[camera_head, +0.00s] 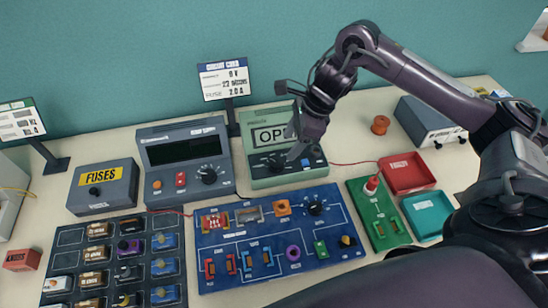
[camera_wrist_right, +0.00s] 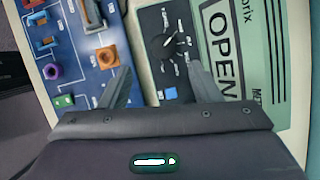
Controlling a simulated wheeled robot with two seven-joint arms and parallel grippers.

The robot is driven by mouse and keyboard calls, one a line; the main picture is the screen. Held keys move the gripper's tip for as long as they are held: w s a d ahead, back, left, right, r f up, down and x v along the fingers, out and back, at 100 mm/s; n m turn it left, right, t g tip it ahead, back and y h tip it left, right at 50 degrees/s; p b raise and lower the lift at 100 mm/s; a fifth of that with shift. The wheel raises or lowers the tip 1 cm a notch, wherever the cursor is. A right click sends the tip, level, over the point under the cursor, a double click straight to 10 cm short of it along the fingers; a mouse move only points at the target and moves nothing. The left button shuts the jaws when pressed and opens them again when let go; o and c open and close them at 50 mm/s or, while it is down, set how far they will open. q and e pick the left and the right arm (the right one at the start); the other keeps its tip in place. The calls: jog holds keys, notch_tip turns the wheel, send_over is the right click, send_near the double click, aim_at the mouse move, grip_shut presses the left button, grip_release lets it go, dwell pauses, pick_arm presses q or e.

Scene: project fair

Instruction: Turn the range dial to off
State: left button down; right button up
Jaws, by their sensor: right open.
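The green meter (camera_head: 259,184) stands at the back of the table, its display reading OPEN in the right wrist view. Its black range dial (camera_head: 276,161) has a light pointer mark; in the right wrist view the dial (camera_wrist_right: 163,46) shows beyond the fingers with small labels around it, too small to read. A blue button (camera_wrist_right: 171,93) sits beside the dial. My right gripper (camera_head: 293,155) is above the meter's front, partly covering its face. My left gripper is out of view.
The blue circuit board (camera_head: 220,258) lies in front. A small green board (camera_head: 370,215), red tray (camera_head: 425,184) and teal tray (camera_head: 445,205) lie right. A sign (camera_head: 224,79) stands behind.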

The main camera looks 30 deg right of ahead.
aim_at(276, 162)
jog(key=p+x, duration=0.1)
jog(key=x, duration=0.6)
jog(key=shift+w+f+p, duration=0.2)
jog(key=shift+p, duration=0.15)
jog(key=shift+w+a+f, duration=0.15)
jog(key=shift+w+f, duration=0.05)
jog(key=shift+f, duration=0.35)
jog(key=shift+c, duration=0.5)
jog(key=c, duration=0.9)
